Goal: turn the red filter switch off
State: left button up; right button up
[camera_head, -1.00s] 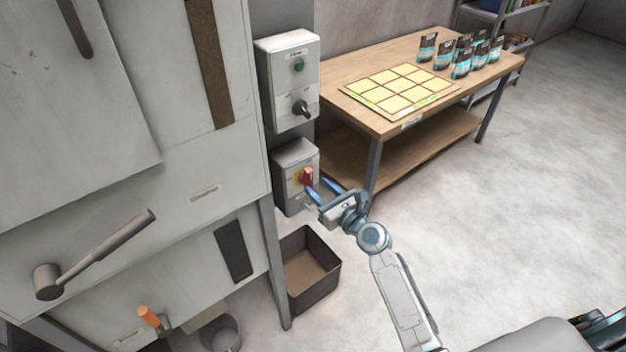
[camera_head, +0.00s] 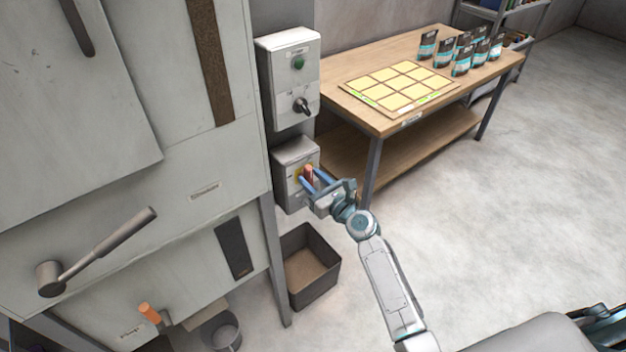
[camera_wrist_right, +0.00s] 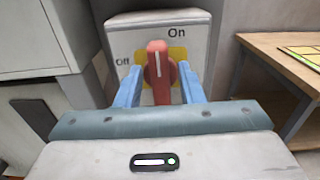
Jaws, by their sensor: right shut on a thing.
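The red filter switch (camera_head: 309,172) sits on a yellow plate on the lower grey box (camera_head: 293,156) beside the machine. In the right wrist view the red switch knob (camera_wrist_right: 159,68) stands upright with its white line pointing up, between the "Off" label at left and the "On" label at upper right. My right gripper (camera_head: 311,180) is at the switch, its blue fingers (camera_wrist_right: 160,88) on either side of the knob and shut on it. My left gripper is not in view.
An upper grey box (camera_head: 289,80) has a green button and a black knob. A wooden table (camera_head: 385,122) with a yellow grid mat and several bags stands to the right. An open dark bin (camera_head: 322,285) is below the switch. The floor at right is clear.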

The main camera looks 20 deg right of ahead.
jog(key=shift+n, duration=0.3)
jog(key=n+b, duration=0.1)
jog(key=n, duration=0.1)
jog(key=n+b, duration=0.1)
jog(key=n, duration=0.1)
jog(key=shift+a+f+n, duration=0.1)
jog(key=shift+a+n, duration=0.1)
jog(key=shift+n, duration=0.2)
jog(key=n+b, duration=0.1)
jog(key=n, duration=0.1)
jog(key=n+b, duration=0.1)
jog(key=n, duration=0.1)
jog(key=shift+s+a+f+n, duration=0.1)
jog(key=shift+f+n, duration=0.05)
jog(key=shift+n, duration=0.15)
jog(key=shift+a+f+n+b, duration=0.1)
jog(key=shift+n+b, duration=0.95)
jog(key=shift+n, duration=0.85)
jog(key=shift+f+n+b, duration=0.1)
jog(key=shift+n+b, duration=0.95)
jog(key=shift+n, duration=0.85)
jog(key=o, duration=0.6)
jog(key=b+v, duration=0.2)
jog(key=v, duration=0.8)
jog(key=shift+s, duration=0.4)
